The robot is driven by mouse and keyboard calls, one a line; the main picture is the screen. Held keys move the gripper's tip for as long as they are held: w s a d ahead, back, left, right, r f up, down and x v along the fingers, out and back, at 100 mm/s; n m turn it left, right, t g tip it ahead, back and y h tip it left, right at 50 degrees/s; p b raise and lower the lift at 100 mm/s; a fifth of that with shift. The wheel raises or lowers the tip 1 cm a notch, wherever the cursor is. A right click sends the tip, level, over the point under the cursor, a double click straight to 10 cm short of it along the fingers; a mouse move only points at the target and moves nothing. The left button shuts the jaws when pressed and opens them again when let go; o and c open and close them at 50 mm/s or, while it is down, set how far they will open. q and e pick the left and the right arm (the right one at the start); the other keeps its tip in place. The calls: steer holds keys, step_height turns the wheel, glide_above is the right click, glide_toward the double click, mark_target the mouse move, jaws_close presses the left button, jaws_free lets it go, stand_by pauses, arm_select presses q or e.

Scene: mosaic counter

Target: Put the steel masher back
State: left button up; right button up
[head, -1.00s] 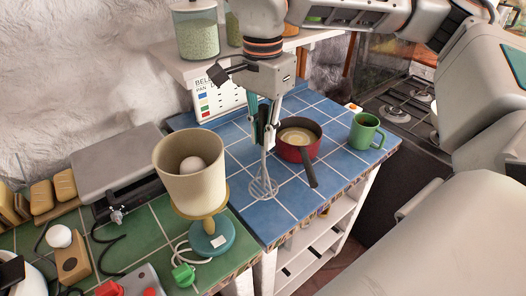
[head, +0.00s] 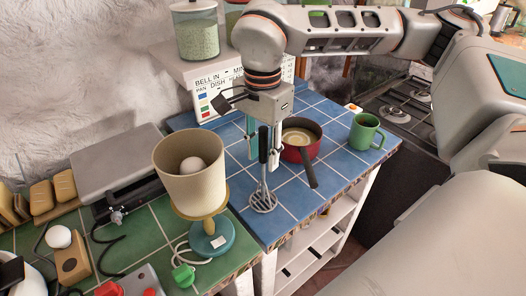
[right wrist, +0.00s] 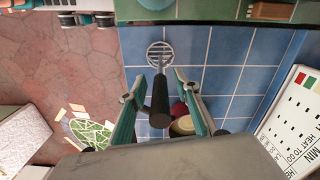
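The steel masher (head: 263,201) has a dark handle and a round slotted steel head. It stands about upright, head down, on the blue tiles. It also shows in the right wrist view (right wrist: 160,101), handle end toward the camera. My right gripper (head: 264,155) is low over the counter, its fingers around the handle. In the right wrist view the right gripper (right wrist: 158,88) has visible gaps between the handle and both fingers. The gripper looks open. My left gripper is not in view.
Right behind the masher stands a red pan (head: 297,153) with a dark handle toward the front. A green mug (head: 365,132) is farther right. A cream-shaded lamp (head: 190,180) stands left on green tiles (head: 140,236). A white sign (head: 207,92) and a shelf are behind.

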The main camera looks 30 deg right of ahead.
step_height(320, 180, up, 12)
steer(key=shift+r, duration=0.2)
stand_by(0.6)
stand_by(0.5)
